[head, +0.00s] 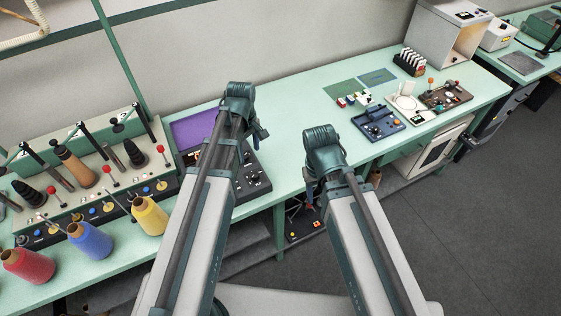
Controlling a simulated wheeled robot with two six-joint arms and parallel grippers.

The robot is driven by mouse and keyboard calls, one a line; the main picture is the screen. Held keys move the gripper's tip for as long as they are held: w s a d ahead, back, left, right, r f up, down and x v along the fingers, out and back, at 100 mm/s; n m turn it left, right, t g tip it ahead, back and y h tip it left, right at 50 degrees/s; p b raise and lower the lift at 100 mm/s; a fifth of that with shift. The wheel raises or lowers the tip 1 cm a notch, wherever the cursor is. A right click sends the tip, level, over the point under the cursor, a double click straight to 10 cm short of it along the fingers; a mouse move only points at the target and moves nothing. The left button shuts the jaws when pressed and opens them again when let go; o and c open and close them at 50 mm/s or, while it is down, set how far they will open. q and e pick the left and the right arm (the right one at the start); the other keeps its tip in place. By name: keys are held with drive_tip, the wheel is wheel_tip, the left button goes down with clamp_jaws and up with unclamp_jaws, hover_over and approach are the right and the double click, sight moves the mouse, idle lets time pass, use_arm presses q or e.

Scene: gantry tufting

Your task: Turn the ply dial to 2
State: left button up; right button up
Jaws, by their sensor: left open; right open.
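No dial can be read as the ply dial at this size. A black control box with small knobs (254,182) sits on the bench, partly hidden behind my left arm. A long yarn machine (97,187) on the left carries red-topped levers and small coloured knobs along its front. My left gripper (261,132) hangs above the bench, beyond the black box and near the purple panel, open and empty; its fingers barely show. My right gripper (310,193) points down at the bench's front edge, right of the black box, open and touching no control that I can see.
Red (28,265), blue (90,240) and yellow (149,215) yarn cones stand along the front left. A purple panel (192,130) lies behind my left arm. A blue control box (379,124) and a brown board (444,97) sit further right. Bare bench (287,117) lies between.

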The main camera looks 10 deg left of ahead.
sight(254, 174)
use_arm(q)
drive_tip(key=f+b, duration=0.9)
drive_tip(key=w+f+b, duration=0.1)
drive_tip(key=f+b, duration=0.3)
drive_tip(key=b, duration=0.1)
drive_tip(key=shift+d+f, duration=0.3)
drive_tip(key=shift+f, duration=0.05)
use_arm(e)
wheel_tip(254, 174, down, 14)
drive_tip(key=shift+d+r, duration=0.2)
drive_tip(key=shift+d, duration=0.2)
use_arm(q)
drive_tip(key=shift+s, duration=0.1)
drive_tip(key=shift+c, duration=0.2)
use_arm(e)
drive_tip(key=shift+w, duration=0.1)
use_arm(q)
clamp_jaws()
